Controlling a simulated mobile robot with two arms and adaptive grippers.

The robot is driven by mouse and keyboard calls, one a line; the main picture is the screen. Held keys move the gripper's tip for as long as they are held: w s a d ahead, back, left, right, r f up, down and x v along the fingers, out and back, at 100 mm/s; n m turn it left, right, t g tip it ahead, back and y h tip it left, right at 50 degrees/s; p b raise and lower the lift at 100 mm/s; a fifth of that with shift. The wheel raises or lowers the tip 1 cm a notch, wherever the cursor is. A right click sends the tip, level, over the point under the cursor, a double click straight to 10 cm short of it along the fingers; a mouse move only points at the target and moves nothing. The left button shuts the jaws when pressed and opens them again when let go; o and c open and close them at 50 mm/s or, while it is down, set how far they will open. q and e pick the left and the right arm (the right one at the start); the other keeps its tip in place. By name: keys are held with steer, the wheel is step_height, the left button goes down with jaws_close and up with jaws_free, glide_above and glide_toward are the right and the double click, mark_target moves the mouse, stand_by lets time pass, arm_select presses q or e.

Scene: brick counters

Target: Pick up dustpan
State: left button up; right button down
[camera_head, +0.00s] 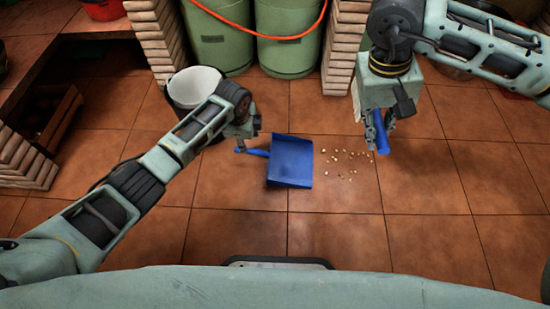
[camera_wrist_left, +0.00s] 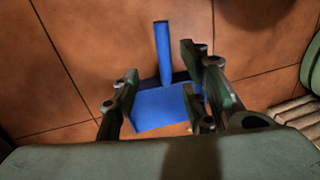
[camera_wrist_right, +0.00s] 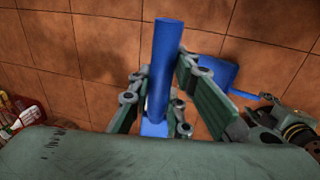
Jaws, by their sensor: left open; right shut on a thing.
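The blue dustpan (camera_head: 290,160) lies on the tiled floor in the middle of the head view, its short handle (camera_head: 257,152) pointing left. My left gripper (camera_head: 241,142) is at the handle end. In the left wrist view the open fingers (camera_wrist_left: 155,95) are apart, with the dustpan (camera_wrist_left: 160,108) and its handle (camera_wrist_left: 162,50) seen beyond and between them. I cannot tell whether they touch it. My right gripper (camera_head: 378,125) is shut on a blue handle (camera_head: 381,138), which also shows upright between its fingers in the right wrist view (camera_wrist_right: 163,65). The lower end of that tool is partly hidden.
Small pale crumbs (camera_head: 345,164) are scattered on the floor right of the dustpan. A white-lined bin (camera_head: 195,87) stands behind my left forearm. The floor in front is clear.

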mark_target(249, 151)
arm_select(q)
steer(key=w+f+b, duration=0.1)
steer(key=f+b, duration=0.6)
steer(key=w+f+b, duration=0.1)
steer(key=f+b, duration=0.2)
steer(key=f, duration=0.1)
steer(key=shift+w, duration=0.35)
steer(key=shift+r, duration=0.15)
jaws_close()
